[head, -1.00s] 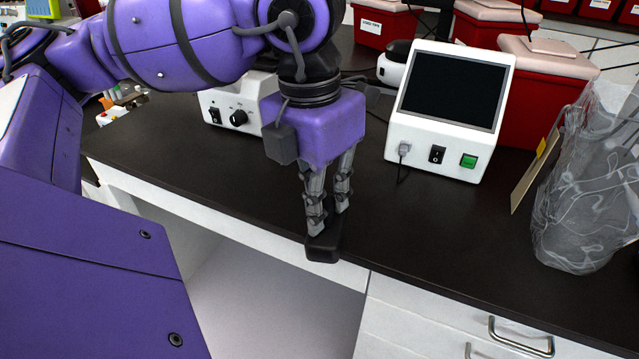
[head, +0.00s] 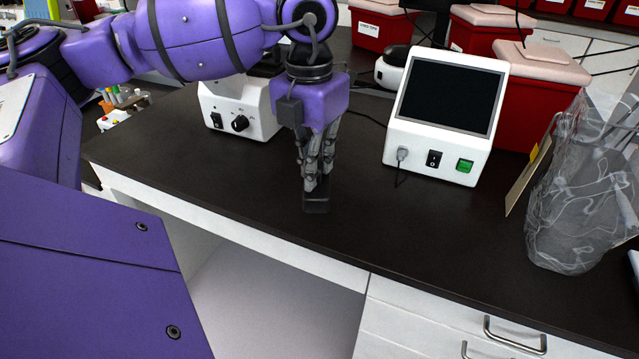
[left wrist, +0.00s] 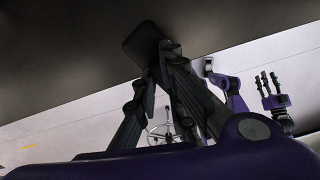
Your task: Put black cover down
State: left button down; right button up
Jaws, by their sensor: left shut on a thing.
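The black cover (head: 316,203) is a small dark block held at the fingertips of my left gripper (head: 316,182). My left gripper points down and is shut on it, over the dark bench top in the head view. Whether the cover touches the bench surface is hard to tell, dark on dark. In the left wrist view the cover (left wrist: 143,44) shows as a dark rounded plate at the fingertips (left wrist: 160,55). My right gripper is not in the head view; a purple arm and a fingered gripper (left wrist: 272,95) show in the background of the left wrist view.
A white device with a black screen (head: 440,105) stands to the right of the gripper. A white device with a knob (head: 235,110) stands behind left. A clear bag (head: 575,195) is at the right. Red bins (head: 540,100) stand behind. The bench (head: 400,225) front is clear.

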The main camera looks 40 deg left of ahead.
aim_at(320, 174)
pick_arm(q)
jog(key=shift+w+a+f, duration=0.2)
jog(key=shift+w+f, duration=0.45)
jog(key=shift+f, duration=0.7)
jog(key=shift+w+a+f, duration=0.2)
jog(key=shift+w+f, duration=0.4)
jog(key=shift+f, duration=0.8)
jog(key=shift+w+a+f, duration=0.2)
jog(key=shift+w+f, duration=0.45)
jog(key=shift+f, duration=0.7)
jog(key=shift+f, duration=0.1)
jog(key=c, duration=1.8)
grip_release()
notch_tip(320, 174, up, 12)
jog(key=shift+s+r, duration=0.1)
jog(key=shift+r, duration=0.05)
